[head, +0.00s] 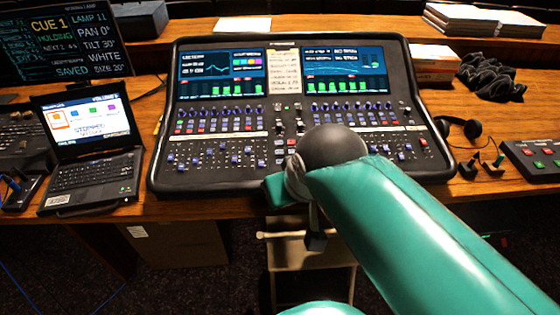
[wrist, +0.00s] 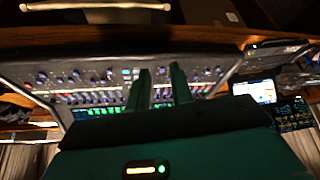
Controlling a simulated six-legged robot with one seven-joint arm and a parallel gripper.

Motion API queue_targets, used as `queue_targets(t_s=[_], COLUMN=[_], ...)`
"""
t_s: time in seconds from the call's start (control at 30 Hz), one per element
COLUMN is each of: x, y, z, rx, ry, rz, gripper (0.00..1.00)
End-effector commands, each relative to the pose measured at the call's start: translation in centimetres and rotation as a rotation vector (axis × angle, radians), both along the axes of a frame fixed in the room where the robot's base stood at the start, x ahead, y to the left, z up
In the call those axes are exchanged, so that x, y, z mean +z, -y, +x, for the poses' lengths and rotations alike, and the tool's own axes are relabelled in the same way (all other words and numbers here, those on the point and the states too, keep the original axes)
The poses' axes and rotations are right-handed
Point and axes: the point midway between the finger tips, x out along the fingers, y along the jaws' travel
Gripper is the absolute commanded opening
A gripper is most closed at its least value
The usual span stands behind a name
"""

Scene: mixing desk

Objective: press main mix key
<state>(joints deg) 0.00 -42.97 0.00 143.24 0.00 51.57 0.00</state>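The mixing desk (head: 215,178) stands on the wooden table in the head view, with two lit screens above rows of knobs, small keys and faders. I cannot tell which small key is the main mix key; the labels are too small to read. My green arm crosses the desk's lower right and hides part of it. The wrist view shows my gripper (wrist: 160,72) with its two green fingers apart and nothing between them. The desk (wrist: 60,75) lies beyond the fingers there, turned upside down and blurred. The fingertips show no clear contact with it.
A laptop (head: 95,178) and a dark cue monitor (head: 75,45) stand left of the desk. A stool (head: 290,253) is under the table's front edge.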

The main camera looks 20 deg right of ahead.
Motion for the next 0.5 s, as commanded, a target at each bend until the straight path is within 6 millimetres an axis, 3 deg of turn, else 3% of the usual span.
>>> queue_targets(t_s=[0.03, 0.1, 0.5], x=[0.0, 0.0, 0.0], y=[0.0, 0.0, 0.0], z=[0.0, 0.0, 0.0], rx=[0.0, 0.0, 0.0], ry=[0.0, 0.0, 0.0], rz=[0.0, 0.0, 0.0], gripper=[0.12, 0.0, 0.0])
